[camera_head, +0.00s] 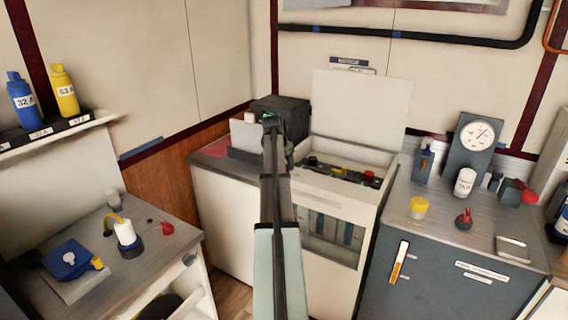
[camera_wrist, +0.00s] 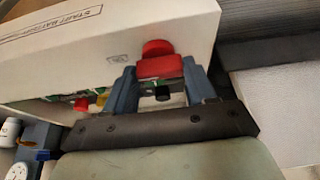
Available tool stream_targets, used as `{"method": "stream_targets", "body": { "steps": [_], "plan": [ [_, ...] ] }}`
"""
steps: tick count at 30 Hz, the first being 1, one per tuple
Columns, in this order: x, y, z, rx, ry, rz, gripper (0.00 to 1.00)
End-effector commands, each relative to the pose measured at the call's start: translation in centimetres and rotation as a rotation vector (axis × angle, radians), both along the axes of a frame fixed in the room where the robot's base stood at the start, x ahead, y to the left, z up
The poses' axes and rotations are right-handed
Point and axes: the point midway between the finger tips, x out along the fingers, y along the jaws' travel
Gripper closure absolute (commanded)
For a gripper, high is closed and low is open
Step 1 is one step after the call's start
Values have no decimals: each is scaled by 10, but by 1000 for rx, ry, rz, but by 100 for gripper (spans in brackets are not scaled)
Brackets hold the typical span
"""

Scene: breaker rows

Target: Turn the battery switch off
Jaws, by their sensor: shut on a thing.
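In the wrist view, my gripper (camera_wrist: 159,68) has its two blue-grey fingers on either side of a red switch knob (camera_wrist: 158,66) and is shut on it. The knob has a rounded red top and a wider red body, with a dark piece below it. It sits at a cream battery box (camera_wrist: 170,22) with a printed label on its face. In the head view, the battery box (camera_head: 310,190) stands in the middle with its lid raised. My arm crosses in front of its left side, and the fingers and held knob cannot be made out there.
A red knob (camera_head: 369,176) and a yellow one (camera_head: 341,170) show inside the box. The raised lid (camera_head: 362,105) stands behind it. A grey cabinet (camera_head: 385,225) on the right bears a gauge (camera_head: 475,135) and small items. A left counter (camera_head: 85,230) holds a white bottle (camera_head: 125,232).

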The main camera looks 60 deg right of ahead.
Motion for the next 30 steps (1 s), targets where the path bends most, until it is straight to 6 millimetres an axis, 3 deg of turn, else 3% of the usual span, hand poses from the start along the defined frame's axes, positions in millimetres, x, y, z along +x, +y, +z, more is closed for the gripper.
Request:
{"method": "stream_targets", "body": {
  "steps": [11,30],
  "plan": [
    [-2,0,0,0,-1,128,75],
    [-5,-2,0,-1,-2,714,75]
  ]
}}
